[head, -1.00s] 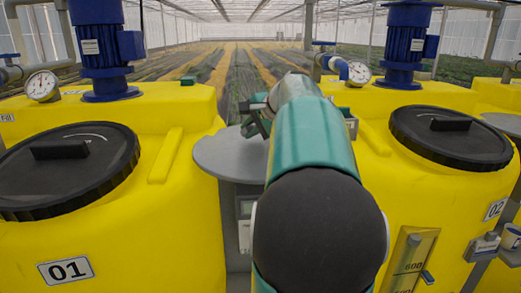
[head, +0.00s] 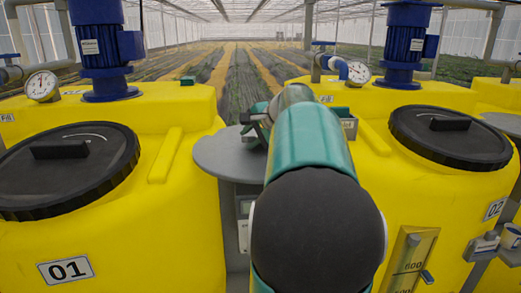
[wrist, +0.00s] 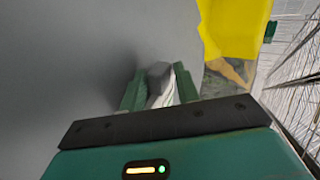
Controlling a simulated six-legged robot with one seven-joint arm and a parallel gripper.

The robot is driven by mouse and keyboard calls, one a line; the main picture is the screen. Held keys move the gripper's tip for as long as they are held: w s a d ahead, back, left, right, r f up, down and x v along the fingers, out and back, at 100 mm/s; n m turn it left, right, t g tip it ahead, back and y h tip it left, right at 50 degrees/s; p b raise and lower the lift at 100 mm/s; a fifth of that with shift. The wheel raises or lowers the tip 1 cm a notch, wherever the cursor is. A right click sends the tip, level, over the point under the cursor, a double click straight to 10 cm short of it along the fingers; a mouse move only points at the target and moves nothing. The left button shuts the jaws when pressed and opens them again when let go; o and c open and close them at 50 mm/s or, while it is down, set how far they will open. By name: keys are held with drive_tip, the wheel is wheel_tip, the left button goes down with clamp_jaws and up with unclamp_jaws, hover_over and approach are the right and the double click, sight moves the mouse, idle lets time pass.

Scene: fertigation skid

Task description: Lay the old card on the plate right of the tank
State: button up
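The plate (head: 212,158) is a grey round disc between the two yellow tanks, just right of tank 01 (head: 110,240). My gripper (head: 254,122) is over the plate's far right part, largely covered by my arm. In the wrist view its two green fingers (wrist: 160,88) stand close on either side of a small grey and white piece, which looks like the old card (wrist: 162,94). The card is seen nearly edge-on and fills the gap. The grey plate surface (wrist: 70,70) lies close beyond the fingertips; whether the card touches it cannot be told.
Tank 02 (head: 460,215) stands close on the right of my arm. Black lids (head: 65,185), blue motors (head: 100,45) and dial gauges (head: 42,85) rise around the plate. The left part of the plate is bare.

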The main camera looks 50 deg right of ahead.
drive_tip(key=v, duration=0.7)
drive_tip(key=shift+s+r, duration=0.25)
drive_tip(key=shift+s, duration=0.05)
wheel_tip(320, 180, up, 8)
drive_tip(key=s, duration=0.2)
drive_tip(key=shift+a, duration=0.25)
drive_tip(key=shift+s, duration=0.15)
